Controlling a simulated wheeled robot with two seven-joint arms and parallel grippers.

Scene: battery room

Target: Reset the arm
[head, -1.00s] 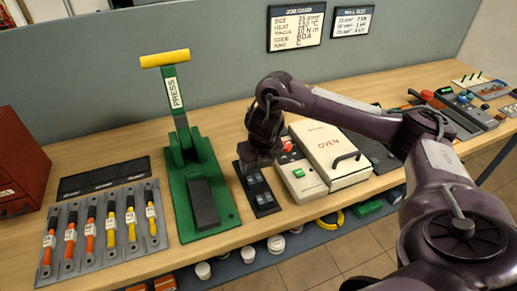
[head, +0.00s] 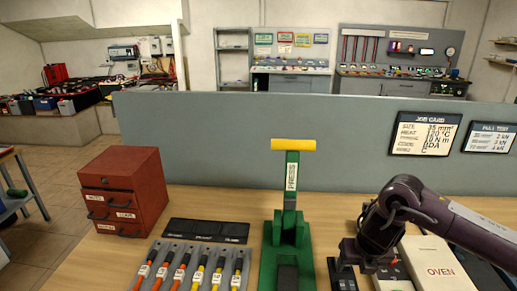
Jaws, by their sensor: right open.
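My right arm comes in from the right in the head view. Its gripper (head: 362,262) points down over the bench, just right of the green press, above a small dark tray (head: 342,279). I see nothing held in it, though its fingertips are small and partly hidden. The green press (head: 290,222) stands upright with its yellow handle (head: 293,145) raised. My left gripper is not in view.
The white oven (head: 440,262) sits under my right forearm. Left of the press are a rack of orange and yellow tools (head: 190,268) and a red drawer cabinet (head: 125,190). A grey panel (head: 215,140) with a job card (head: 424,134) backs the wooden bench.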

